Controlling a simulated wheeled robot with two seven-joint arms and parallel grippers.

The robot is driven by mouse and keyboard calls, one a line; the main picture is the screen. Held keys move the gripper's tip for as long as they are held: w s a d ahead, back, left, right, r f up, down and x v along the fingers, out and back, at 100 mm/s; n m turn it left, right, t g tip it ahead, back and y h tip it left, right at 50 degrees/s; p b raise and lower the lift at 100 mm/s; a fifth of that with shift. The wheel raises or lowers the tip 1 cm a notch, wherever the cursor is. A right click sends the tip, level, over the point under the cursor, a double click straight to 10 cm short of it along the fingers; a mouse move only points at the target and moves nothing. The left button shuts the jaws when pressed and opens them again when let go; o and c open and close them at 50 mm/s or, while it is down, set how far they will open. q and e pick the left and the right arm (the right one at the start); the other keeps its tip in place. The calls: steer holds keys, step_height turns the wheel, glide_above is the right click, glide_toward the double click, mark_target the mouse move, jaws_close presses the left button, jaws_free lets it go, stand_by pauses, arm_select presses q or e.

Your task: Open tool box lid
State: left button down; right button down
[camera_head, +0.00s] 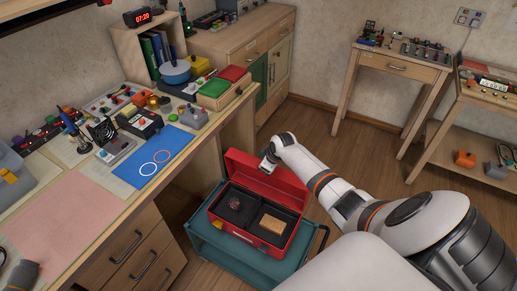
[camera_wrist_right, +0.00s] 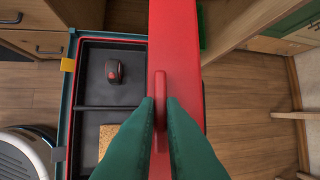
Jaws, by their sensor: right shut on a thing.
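The red tool box (camera_head: 272,243) stands on a teal cart, and its lid (camera_head: 262,180) is raised at the back, leaving the inside visible. My right gripper (camera_head: 267,164) is at the lid's upper edge. In the right wrist view, the green fingers (camera_wrist_right: 160,105) are shut on the red handle (camera_wrist_right: 160,85) of the lid (camera_wrist_right: 178,35). The box's dark interior (camera_wrist_right: 95,125) holds a small black and red object (camera_wrist_right: 114,71) and a tan block (camera_wrist_right: 107,139), partly hidden by a finger. My left gripper is in neither view.
The teal cart (camera_head: 218,247) stands beside the wooden workbench (camera_head: 103,205), which is crowded with tools. A cabinet (camera_head: 250,42) is behind it. Two small tables (camera_head: 403,68) stand at the right, with open wooden floor (camera_head: 345,143) between.

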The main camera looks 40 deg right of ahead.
steer(key=shift+w+d+f+b, duration=0.1)
steer(key=shift+w+d+b, duration=0.2)
steer(key=shift+d+b, duration=0.4)
steer(key=shift+w+d+f+b, duration=0.1)
steer(key=shift+w+d+b, duration=0.3)
steer(key=shift+d, duration=0.5)
steer(key=shift+w+d+b, duration=0.25)
steer(key=shift+d+b, duration=0.3)
steer(key=shift+d, duration=0.25)
steer(key=c, duration=1.5)
jaws_free()
steer(key=shift+c, duration=0.2)
steer(key=shift+r, duration=0.1)
steer(key=shift+s+r, duration=0.1)
steer(key=shift+r, duration=0.15)
steer(key=p+v, duration=0.1)
steer(key=v, duration=1)
steer(key=shift+s+p, duration=0.15)
steer(key=shift+p, duration=0.25)
